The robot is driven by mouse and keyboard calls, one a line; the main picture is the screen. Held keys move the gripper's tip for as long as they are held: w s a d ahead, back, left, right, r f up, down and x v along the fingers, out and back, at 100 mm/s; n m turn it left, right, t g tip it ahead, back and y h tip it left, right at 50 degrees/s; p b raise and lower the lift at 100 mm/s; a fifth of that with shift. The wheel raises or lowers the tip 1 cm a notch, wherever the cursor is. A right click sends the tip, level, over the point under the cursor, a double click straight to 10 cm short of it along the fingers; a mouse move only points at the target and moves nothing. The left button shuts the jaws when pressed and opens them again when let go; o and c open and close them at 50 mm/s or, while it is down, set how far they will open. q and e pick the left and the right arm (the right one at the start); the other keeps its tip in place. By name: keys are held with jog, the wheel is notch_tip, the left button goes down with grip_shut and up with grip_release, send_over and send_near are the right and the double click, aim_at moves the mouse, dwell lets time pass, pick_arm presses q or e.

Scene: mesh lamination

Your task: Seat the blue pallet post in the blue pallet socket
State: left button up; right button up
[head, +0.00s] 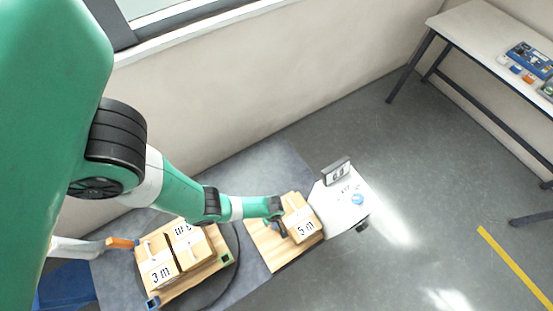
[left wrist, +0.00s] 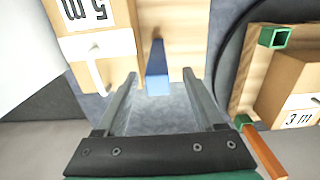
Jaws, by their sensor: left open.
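The blue post (left wrist: 158,75) shows in the left wrist view, standing at the edge of a wooden board (left wrist: 190,30). My left gripper (left wrist: 160,82) is open, with its fingers on either side of the post's near end. I cannot tell whether either finger touches it. In the head view my left gripper (head: 281,228) is beside the 5 m box, and the post is not distinguishable there. A blue socket (head: 152,302) sits at the front-left corner of the pallet (head: 205,277). My right gripper is not in view.
The 5 m box (head: 300,222) stands beside the post. The pallet carries a 3 m box (head: 157,265) and another box (head: 188,242), with a green corner socket (head: 226,259). An orange bar (head: 122,243) lies at its left.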

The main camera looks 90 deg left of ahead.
pick_arm(q)
jog(key=shift+f, duration=0.25)
notch_tip(320, 180, down, 5)
jog(key=b, duration=0.4)
jog(key=shift+w+a, duration=0.1)
jog(key=shift+a, duration=0.05)
grip_shut()
dwell(1.0)
